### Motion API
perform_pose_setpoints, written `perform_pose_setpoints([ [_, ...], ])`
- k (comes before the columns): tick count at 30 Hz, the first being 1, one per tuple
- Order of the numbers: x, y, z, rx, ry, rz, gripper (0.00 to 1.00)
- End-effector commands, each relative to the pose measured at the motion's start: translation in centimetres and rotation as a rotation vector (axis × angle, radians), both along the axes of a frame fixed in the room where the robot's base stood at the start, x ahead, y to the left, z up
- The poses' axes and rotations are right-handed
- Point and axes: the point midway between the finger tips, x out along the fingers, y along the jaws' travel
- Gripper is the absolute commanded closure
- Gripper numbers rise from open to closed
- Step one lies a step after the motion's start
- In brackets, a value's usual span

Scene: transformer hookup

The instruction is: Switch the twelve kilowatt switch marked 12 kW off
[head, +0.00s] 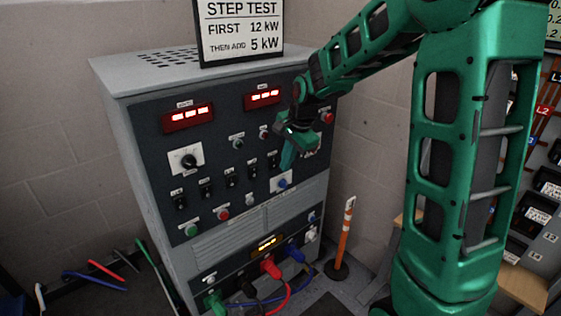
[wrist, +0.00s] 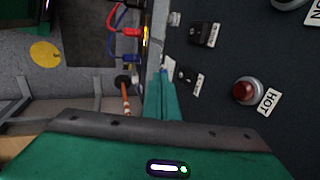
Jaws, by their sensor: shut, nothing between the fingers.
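The grey load bank cabinet (head: 115,130) has a dark front panel with a slanted row of black switches, including one at the left (head: 205,188) and one near the middle (head: 231,177). Their small labels are too small to read, so I cannot tell which is marked 12 kW. My gripper (head: 286,165) is shut and empty, pointing down in front of the panel's right side, by the right end of the row. In the wrist view its fingers (wrist: 161,95) are together beside the panel, with two black switches (wrist: 204,34) (wrist: 188,77) close by. Contact cannot be told.
A step test sign (head: 240,30) stands on top. The panel carries red displays (head: 187,117), a rotary knob (head: 188,160), and a red HOT lamp (wrist: 246,90). Coloured cables (head: 270,268) plug in low down. An orange post (head: 343,240) stands right of the cabinet.

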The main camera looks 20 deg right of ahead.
Motion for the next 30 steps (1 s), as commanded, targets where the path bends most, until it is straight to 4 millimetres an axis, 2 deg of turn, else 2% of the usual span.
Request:
perform_pose_setpoints([
  [3, -0.8, -0.2, 2.6, -0.001, -0.005, 0.000, 1.00],
  [9, -2.1, -0.8, 6.3, 0.000, -0.004, -0.003, 1.00],
  [15, -2.9, -1.1, 8.7, 0.000, -0.002, -0.003, 1.00],
  [21, -3.2, -1.2, 9.5, 0.000, 0.001, -0.003, 1.00],
  [30, -3.2, -1.1, 9.5, 0.000, 0.001, -0.003, 1.00],
])
